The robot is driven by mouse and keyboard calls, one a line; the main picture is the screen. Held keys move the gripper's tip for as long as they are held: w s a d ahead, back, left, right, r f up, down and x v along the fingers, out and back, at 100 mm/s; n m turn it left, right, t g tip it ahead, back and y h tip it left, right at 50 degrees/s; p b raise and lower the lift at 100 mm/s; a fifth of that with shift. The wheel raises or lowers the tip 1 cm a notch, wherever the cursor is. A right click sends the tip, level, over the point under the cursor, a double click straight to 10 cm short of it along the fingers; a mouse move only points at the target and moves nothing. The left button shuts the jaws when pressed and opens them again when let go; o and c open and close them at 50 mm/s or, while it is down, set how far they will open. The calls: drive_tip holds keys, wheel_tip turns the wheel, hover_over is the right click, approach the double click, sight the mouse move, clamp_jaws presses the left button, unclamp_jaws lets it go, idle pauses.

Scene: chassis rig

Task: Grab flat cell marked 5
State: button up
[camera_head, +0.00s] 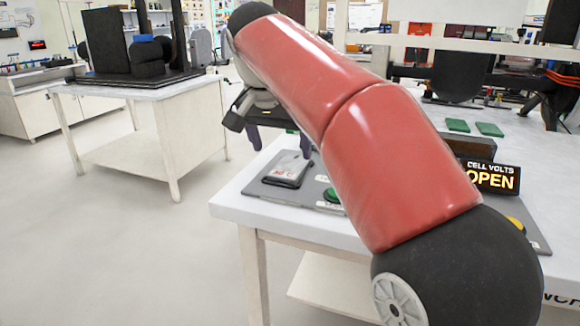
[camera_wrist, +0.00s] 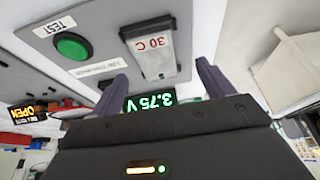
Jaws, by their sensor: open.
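A flat cell with a silver-white face and dark edges (camera_head: 287,170) lies on a grey plate (camera_head: 265,189) near the bench's left end. In the wrist view this cell (camera_wrist: 152,58) reads "30 C"; I cannot make out a 5 on it. My gripper (camera_head: 280,146) is open and empty, fingers pointing down above the cell and the plate's far edge. In the wrist view my gripper's fingers (camera_wrist: 163,70) stand apart, one toward each side of the cell. Whether they touch anything is unclear. My arm hides part of the plate.
A green button (camera_wrist: 73,46) marked TEST sits beside the cell on the plate. A display reads 3.75 V (camera_wrist: 151,101). A CELL VOLTS sign (camera_head: 493,178) reads OPEN. Two green flat pieces (camera_head: 474,127) lie farther back. Another white table (camera_head: 150,90) stands left across open floor.

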sight(290, 166)
drive_tip(key=x, duration=0.3)
drive_tip(key=shift+w+d+f, duration=0.1)
drive_tip(key=shift+d+f, duration=0.2)
drive_tip(key=shift+d, duration=0.15)
drive_tip(key=shift+w+f, duration=0.2)
drive_tip(key=shift+f, duration=0.3)
drive_tip(key=c, duration=1.3)
drive_tip(key=shift+d+r, duration=0.1)
